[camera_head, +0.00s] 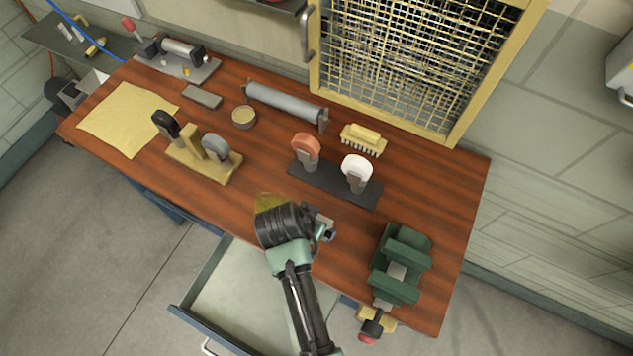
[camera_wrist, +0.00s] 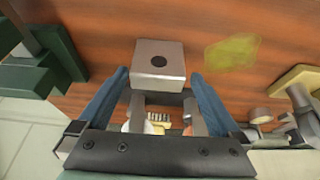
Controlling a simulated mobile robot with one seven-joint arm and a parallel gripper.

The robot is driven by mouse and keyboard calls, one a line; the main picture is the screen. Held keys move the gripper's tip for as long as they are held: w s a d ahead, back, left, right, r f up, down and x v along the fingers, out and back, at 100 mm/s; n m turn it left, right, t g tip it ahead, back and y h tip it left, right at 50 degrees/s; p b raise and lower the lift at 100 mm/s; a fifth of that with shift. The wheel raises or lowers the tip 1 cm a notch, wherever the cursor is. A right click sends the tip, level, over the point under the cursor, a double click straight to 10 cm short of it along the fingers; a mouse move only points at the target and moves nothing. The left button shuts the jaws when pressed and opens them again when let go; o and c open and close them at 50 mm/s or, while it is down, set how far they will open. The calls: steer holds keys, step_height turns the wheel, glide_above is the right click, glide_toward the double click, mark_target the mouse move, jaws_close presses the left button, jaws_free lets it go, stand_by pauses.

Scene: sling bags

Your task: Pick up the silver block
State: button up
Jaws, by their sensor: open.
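In the head view my gripper (camera_head: 321,226) is low over the front of the bench, and my arm and wrist hide much of that spot, so the block is hard to make out there.
A green vise (camera_head: 402,262) stands to the right, also at left in the wrist view (camera_wrist: 40,62). A dark stand (camera_head: 335,186) with orange and white pieces is behind my gripper. A yellow stand (camera_head: 203,162) is left. An open drawer (camera_head: 225,290) lies below the bench front.

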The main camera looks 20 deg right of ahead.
steer(key=shift+d+p+x, duration=0.25)
steer(key=shift+p+x, duration=0.05)
steer(key=shift+x, duration=1.05)
steer(key=shift+d+p+x, duration=0.2)
steer(key=shift+p+x, duration=0.05)
steer(key=shift+x, duration=1.15)
steer(key=shift+w+r, duration=0.15)
steer(key=shift+r, duration=0.05)
steer(key=c, duration=1.5)
steer(key=shift+c, duration=0.2)
steer(key=shift+r, duration=0.15)
